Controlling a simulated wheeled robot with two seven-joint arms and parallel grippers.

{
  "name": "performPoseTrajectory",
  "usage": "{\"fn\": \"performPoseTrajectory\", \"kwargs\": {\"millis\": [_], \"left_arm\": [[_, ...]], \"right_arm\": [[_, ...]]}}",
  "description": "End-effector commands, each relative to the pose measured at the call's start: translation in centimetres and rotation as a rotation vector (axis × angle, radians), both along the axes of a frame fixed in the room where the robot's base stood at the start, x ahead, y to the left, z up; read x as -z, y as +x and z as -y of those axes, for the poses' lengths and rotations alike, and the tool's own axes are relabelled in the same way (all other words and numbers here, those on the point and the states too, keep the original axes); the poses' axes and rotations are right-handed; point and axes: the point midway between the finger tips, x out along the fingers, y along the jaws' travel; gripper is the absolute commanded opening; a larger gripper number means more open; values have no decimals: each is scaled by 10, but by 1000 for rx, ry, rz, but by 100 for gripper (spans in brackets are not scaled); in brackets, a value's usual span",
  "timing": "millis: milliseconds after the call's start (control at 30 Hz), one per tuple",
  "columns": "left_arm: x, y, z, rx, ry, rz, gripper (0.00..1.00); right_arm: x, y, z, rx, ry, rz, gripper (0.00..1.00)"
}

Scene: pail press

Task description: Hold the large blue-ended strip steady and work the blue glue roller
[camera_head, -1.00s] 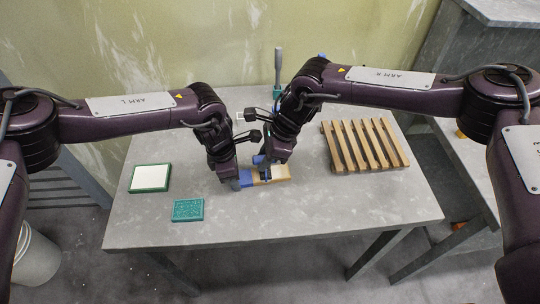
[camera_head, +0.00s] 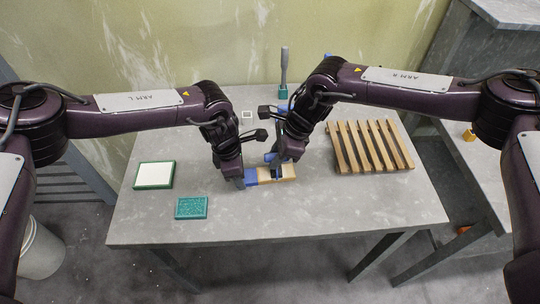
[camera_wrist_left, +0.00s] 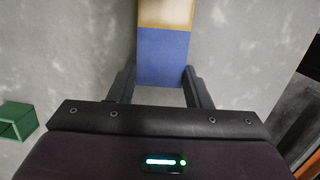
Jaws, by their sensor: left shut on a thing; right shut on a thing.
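The large strip (camera_head: 288,172) lies flat on the grey table, with its blue end at the left and bare wood at the right. My left gripper (camera_head: 243,182) is shut on the blue end (camera_wrist_left: 163,58), which sits between its two fingers in the left wrist view. My right gripper (camera_head: 280,165) is shut low over the strip's wooden part. The blue glue roller (camera_head: 270,158) shows only in part at its fingers; the jaws hide the rest. I cannot tell whether the roller touches the wood.
A green-framed white pad (camera_head: 155,175) and a teal block (camera_head: 192,207) lie left on the table (camera_head: 300,215). A slatted wooden rack (camera_head: 372,147) is at the right. An upright tool (camera_head: 284,65) and a small white square (camera_head: 247,114) are behind. The table's front is clear.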

Motion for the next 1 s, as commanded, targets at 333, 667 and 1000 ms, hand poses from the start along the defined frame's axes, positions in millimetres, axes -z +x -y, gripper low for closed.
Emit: {"fn": "performPoseTrajectory", "kwargs": {"millis": [333,667,1000], "left_arm": [[0,0,0,-1,0,0,8],[0,0,0,-1,0,0,8],[0,0,-1,-1,1,0,8]], "right_arm": [[0,0,2,0,0,0,4],[1,2,25,2,0,-1,4],[2,2,28,1,-2,-1,4]]}}
